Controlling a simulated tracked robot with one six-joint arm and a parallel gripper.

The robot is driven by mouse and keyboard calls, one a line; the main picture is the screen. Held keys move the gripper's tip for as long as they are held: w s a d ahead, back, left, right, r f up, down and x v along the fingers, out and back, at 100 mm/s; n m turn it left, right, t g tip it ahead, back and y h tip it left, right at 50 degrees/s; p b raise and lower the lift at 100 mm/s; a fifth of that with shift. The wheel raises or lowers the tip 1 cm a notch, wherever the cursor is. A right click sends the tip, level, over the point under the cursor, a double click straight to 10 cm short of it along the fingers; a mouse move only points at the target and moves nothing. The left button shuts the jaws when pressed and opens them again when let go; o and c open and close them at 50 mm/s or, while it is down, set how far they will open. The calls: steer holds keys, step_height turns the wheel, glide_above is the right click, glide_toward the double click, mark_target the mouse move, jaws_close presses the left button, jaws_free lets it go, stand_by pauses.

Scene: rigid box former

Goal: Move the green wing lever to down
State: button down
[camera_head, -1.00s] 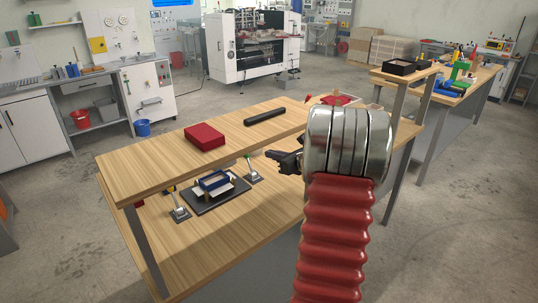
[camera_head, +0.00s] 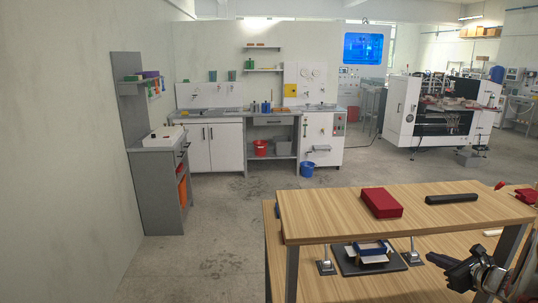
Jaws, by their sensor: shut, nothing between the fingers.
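The box former's dark base plate (camera_head: 347,268), with a blue frame (camera_head: 371,248) on it, sits on the lower wooden level of the workbench. A small upright lever (camera_head: 413,256) stands at its right, and another lever (camera_head: 325,265) stands at its left. The upper shelf hides both lever tops, so I cannot tell their colours now. The earlier frame showed a green tip on the right lever. My gripper (camera_head: 432,260) is at the lower right, shut and empty. It appears just right of the right lever; I see no clear contact.
The upper shelf (camera_head: 310,215) overhangs the former and carries a red box (camera_head: 381,202) and a black bar (camera_head: 451,198). A grey shelf post (camera_head: 292,275) stands left of the former. Open floor (camera_head: 200,265) lies left of the bench.

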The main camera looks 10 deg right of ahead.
steer(key=s+a+n+g+y, duration=0.2)
steer(key=s+a+n+g, duration=0.2)
steer(key=a+n, duration=0.65)
steer(key=s+a+n+g+y, duration=0.2)
steer(key=s+a+n+g, duration=0.3)
steer(key=a, duration=1)
steer(key=s+a+r+n+h, duration=0.1)
steer(key=s+a+r+n, duration=0.2)
steer(key=a+n, duration=0.3)
steer(key=s+a+r+n+t+h, duration=0.1)
steer(key=s+a+r+n, duration=0.2)
steer(key=s+a+n, duration=0.2)
steer(key=s+a+r+n+h, duration=0.2)
steer(key=a+n, duration=0.4)
steer(key=a, duration=0.4)
steer(key=shift+s+r+n, duration=0.35)
steer(key=shift+s+r, duration=0.4)
steer(key=shift+s, duration=0.25)
steer(key=shift+d, duration=0.15)
